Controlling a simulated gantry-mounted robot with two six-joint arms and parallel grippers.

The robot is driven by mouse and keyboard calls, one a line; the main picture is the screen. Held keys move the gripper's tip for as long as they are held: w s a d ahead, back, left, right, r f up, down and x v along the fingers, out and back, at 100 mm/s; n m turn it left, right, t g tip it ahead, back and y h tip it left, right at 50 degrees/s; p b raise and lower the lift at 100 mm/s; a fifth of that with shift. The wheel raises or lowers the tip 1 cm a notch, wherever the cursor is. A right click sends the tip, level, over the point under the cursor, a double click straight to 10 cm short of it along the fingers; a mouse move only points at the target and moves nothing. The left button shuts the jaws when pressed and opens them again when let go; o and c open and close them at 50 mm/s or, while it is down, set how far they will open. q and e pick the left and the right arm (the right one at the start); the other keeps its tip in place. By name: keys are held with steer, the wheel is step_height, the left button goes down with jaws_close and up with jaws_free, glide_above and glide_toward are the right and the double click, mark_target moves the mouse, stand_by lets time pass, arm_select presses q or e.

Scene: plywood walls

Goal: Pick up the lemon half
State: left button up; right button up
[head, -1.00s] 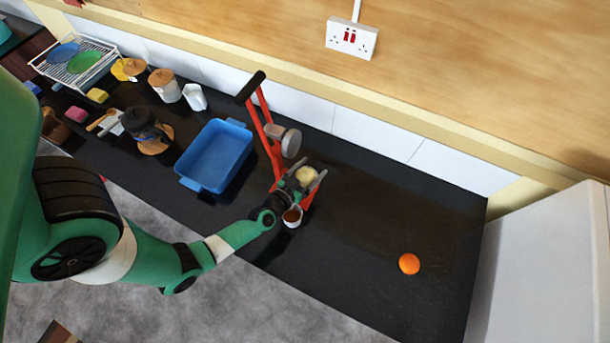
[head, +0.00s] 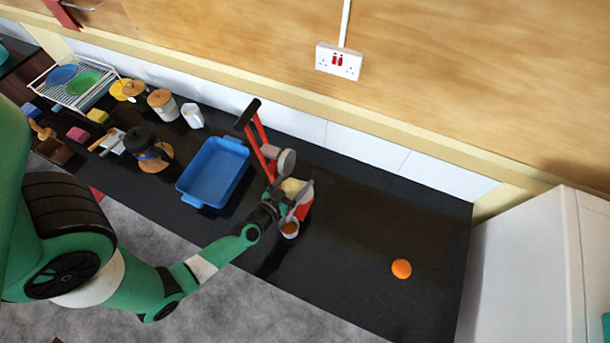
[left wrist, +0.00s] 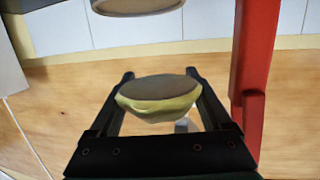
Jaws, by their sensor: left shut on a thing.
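The lemon half (head: 292,187) is pale yellow and sits between the fingers of my left gripper (head: 296,195). In the left wrist view the lemon half (left wrist: 158,100) shows its flat cut face, with one finger of the left gripper (left wrist: 160,90) on each side. The gripper is shut on it. In the head view it is held in front of the red juicer press (head: 268,155), over or near its lower part; the exact gap is unclear. My right gripper is not in view.
A small cup (head: 290,229) stands at the juicer's foot, close to my gripper. A blue tray (head: 199,205) lies to the left. An orange (head: 401,268) lies to the right on the black worktop (head: 350,225), with free room around it.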

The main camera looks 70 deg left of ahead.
mark_target(289, 182)
arm_select(q)
steer(key=s+r, duration=0.2)
steer(key=r, duration=0.1)
steer(key=shift+s+d, duration=0.35)
steer(key=shift+s, duration=0.05)
steer(key=s+d+r+b, duration=0.2)
steer(key=s+r+b, duration=0.1)
steer(key=s+b, duration=0.4)
steer(key=shift+s+d+b, duration=0.15)
steer(key=shift+s+b, duration=0.1)
steer(key=shift+b, duration=0.5)
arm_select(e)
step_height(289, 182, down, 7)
